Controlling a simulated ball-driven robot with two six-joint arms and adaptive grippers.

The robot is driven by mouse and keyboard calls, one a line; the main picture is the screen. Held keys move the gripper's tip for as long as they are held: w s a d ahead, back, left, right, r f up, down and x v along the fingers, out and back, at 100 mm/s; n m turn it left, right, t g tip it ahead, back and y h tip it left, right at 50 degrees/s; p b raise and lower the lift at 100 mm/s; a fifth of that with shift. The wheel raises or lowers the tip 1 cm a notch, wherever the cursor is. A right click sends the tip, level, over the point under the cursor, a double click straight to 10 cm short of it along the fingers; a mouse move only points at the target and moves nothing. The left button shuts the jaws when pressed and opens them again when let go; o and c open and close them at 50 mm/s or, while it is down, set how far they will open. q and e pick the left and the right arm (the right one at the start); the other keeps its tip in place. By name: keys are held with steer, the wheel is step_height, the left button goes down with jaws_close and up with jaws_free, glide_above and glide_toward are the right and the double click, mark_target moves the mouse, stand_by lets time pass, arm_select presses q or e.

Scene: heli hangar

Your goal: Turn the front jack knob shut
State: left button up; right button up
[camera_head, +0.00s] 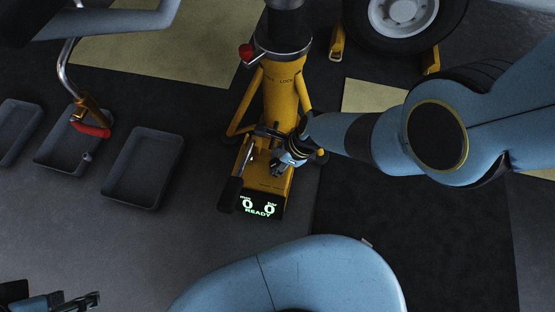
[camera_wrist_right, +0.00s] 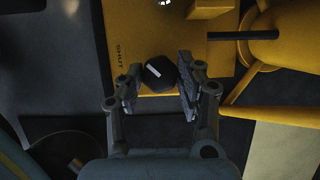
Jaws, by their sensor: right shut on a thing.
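The yellow jack (camera_head: 279,99) stands upright on the dark floor, with a yellow base box at its front. In the right wrist view the jack knob (camera_wrist_right: 158,72) is black with a white mark, beside the word SHUT on the yellow panel (camera_wrist_right: 128,45). My right gripper (camera_head: 281,167) is at the jack's front base. In the wrist view its two fingers (camera_wrist_right: 160,84) are on either side of the knob, shut on it. In the head view the gripper hides the knob. My left gripper (camera_head: 90,299) shows partly at the bottom left, away from the jack; its opening is unclear.
A lit display (camera_head: 258,206) on the jack's base reads 0, 0 and READY. A black-gripped handle (camera_head: 231,194) lies beside it, and a red knob (camera_head: 246,52) is higher up. Grey trays (camera_head: 143,170) lie at the left. A wheel (camera_head: 403,14) stands at the back right.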

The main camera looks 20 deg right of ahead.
steer(key=shift+s, duration=0.2)
steer(key=o, duration=1.1)
steer(key=shift+w, duration=0.1)
steer(key=shift+d+r, duration=0.2)
steer(key=shift+r, duration=0.5)
arm_select(q)
steer(key=shift+w+d+r, duration=0.1)
steer(key=shift+w+d, duration=0.05)
steer(key=shift+d, duration=0.05)
arm_select(e)
steer(key=v, duration=1)
steer(key=shift+s+r, duration=0.2)
steer(key=shift+r, duration=0.15)
